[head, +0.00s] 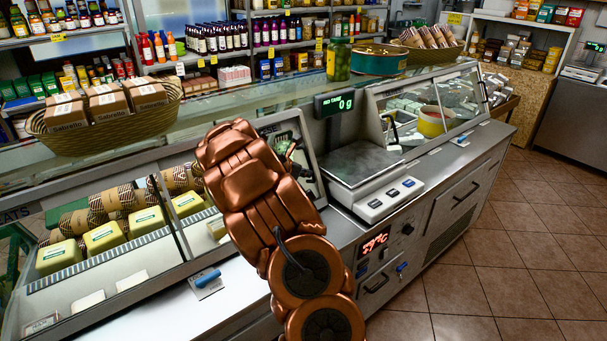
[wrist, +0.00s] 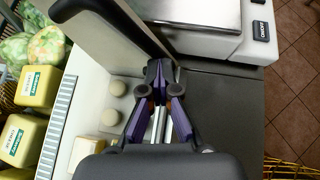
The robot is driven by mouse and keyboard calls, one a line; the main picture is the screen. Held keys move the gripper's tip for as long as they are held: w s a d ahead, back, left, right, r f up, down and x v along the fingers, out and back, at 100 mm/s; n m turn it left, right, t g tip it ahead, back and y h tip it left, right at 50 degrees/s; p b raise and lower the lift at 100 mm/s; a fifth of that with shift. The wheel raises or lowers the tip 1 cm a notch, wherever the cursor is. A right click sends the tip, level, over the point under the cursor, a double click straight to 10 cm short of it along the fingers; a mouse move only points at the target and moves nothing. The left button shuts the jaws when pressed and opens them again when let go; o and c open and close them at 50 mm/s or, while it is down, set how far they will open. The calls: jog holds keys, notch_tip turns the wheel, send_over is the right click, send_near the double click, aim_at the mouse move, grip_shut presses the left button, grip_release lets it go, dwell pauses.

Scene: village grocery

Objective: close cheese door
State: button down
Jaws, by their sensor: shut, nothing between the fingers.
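The cheese case (head: 150,270) is the left part of the counter. Yellow cheese blocks (head: 104,237) and several wrapped rolls lie inside it. A glass door pane with a dark upright edge (head: 168,218) stands over its left part; my copper arm hides much of the right part. In the wrist view, my gripper (wrist: 159,70) is shut and empty, its tips close to a dark-edged panel (wrist: 118,25); I cannot tell whether they touch. Small round white cheeses (wrist: 113,103) lie on the white shelf left of the fingers, and yellow blocks (wrist: 33,88) lie farther left.
A scale (head: 365,170) with a green display stands right of my arm, with a second glass case (head: 435,110) beyond it. A basket of boxes (head: 105,115) sits on the counter top. The tiled floor (head: 500,290) at right is clear.

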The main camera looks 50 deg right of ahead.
jog(key=shift+s+d+r, duration=0.15)
jog(key=shift+s, duration=0.15)
jog(key=a+f+b+v, duration=0.1)
jog(key=f+b+v, duration=0.1)
jog(key=v, duration=1.1)
jog(key=shift+w+a+r, duration=0.25)
jog(key=shift+w+a, duration=0.1)
jog(key=shift+a, duration=0.05)
jog(key=s+a+m+y, duration=0.3)
jog(key=s+a+m, duration=0.2)
jog(key=s+a, duration=0.5)
jog(key=s+a+f+m+y, duration=0.1)
jog(key=s+a+m+y, duration=0.3)
jog(key=s+a, duration=0.6)
jog(key=s+a+f+m+y, duration=0.1)
jog(key=s+a+m+y, duration=0.3)
jog(key=a, duration=1.7)
jog(key=s+m, duration=0.4)
jog(key=s, duration=0.2)
jog(key=shift+g, duration=0.4)
